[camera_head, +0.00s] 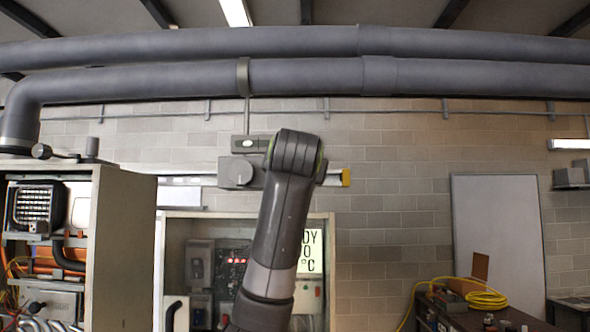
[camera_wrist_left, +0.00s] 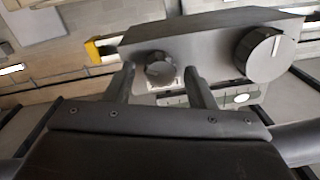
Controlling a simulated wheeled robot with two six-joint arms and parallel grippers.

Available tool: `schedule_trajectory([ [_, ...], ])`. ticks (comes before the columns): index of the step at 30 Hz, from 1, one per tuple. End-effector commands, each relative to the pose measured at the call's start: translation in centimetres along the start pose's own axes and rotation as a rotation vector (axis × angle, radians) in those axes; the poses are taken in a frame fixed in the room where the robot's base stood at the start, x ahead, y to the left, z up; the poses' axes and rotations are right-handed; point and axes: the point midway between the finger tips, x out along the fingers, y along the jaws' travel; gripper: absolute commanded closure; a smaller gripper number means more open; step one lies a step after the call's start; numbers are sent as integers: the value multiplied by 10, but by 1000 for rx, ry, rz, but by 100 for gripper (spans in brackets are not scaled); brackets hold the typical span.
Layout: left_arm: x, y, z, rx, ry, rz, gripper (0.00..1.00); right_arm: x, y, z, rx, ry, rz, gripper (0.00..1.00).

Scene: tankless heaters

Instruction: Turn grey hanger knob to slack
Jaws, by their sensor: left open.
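A grey box on the wall, seen close up in the left wrist view, carries a small dark grey ridged knob (camera_wrist_left: 160,70) and a larger round dial (camera_wrist_left: 265,52) with a white pointer line. My left gripper (camera_wrist_left: 158,78) is open, with its fingertips on either side of the small knob. I cannot tell whether they touch it. In the head view, my left arm stands in front of the box and hides the small knob and the gripper. The larger dial (camera_head: 237,173) shows left of the arm, below a vertical rod from the pipe clamp (camera_head: 243,76). My right gripper is not in view.
A yellow-ended bar (camera_head: 346,177) sticks out right of the box. Large grey pipes (camera_head: 300,78) run above. An open cabinet (camera_head: 120,240) stands at left, and a panel with a lit display (camera_head: 313,250) is below.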

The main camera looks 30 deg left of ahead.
Motion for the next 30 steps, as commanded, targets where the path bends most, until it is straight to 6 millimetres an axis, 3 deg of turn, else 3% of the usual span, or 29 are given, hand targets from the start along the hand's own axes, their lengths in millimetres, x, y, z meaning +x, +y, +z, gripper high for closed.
schedule_trajectory([
  [3,0,0,0,0,0,0,52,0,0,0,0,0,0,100],
  [13,0,0,0,0,0,0,95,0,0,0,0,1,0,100],
  [22,-1,0,1,-35,-1,0,95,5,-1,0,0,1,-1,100],
  [30,-1,0,2,-193,-6,2,95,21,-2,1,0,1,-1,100],
])
